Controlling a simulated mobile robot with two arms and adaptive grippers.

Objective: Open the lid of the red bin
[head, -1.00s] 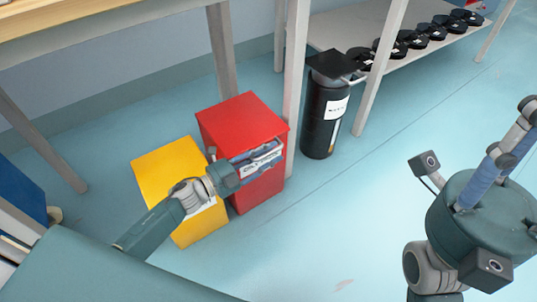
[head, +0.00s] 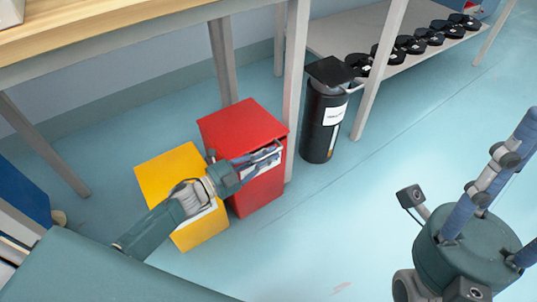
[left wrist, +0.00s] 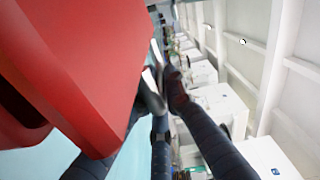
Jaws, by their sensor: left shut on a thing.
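The red bin (head: 262,192) stands on the floor beside a table leg. Its flat red lid (head: 240,127) lies level on top and looks closed. My left gripper (head: 262,161) is at the upper front of the bin, just under the lid's front edge. In the left wrist view the left gripper (left wrist: 158,95) has its dark fingers close together along the edge of the red bin (left wrist: 85,70). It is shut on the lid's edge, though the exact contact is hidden. My right gripper (head: 490,185) is at the right, away from the bin, its fingertips partly out of frame.
A yellow bin (head: 168,172) stands close at the red bin's left, under my left arm. A black cylinder bin (head: 318,140) stands to the right behind a table leg (head: 295,80). Several black spools (head: 410,44) sit on a low shelf. The floor in front is clear.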

